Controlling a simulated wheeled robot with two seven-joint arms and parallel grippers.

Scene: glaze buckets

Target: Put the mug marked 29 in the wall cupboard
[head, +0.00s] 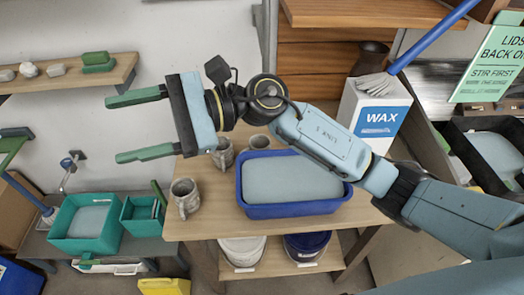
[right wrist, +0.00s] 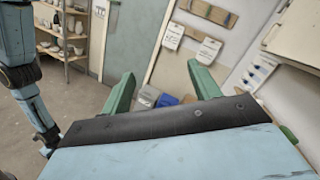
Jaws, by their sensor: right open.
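My right gripper (head: 142,126) is open and empty, held high over the left part of the wooden table, fingers pointing left. Its two green fingers also show spread in the right wrist view (right wrist: 158,90). A grey mottled mug (head: 185,198) stands near the table's left edge, below the gripper. A second mug (head: 222,156) is behind it, partly covered by the arm. A third mug (head: 259,143) stands farther right behind the blue tub. No number is readable on any mug. I cannot clearly identify the wall cupboard. My left gripper cannot be made out.
A blue tub (head: 240,207) of grey glaze takes up the table's middle. A white WAX box (head: 355,130) stands at the back right. A wooden wall shelf (head: 120,72) holds small pieces. Teal containers (head: 65,243) stand lower left. A wooden board (head: 300,14) juts out above.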

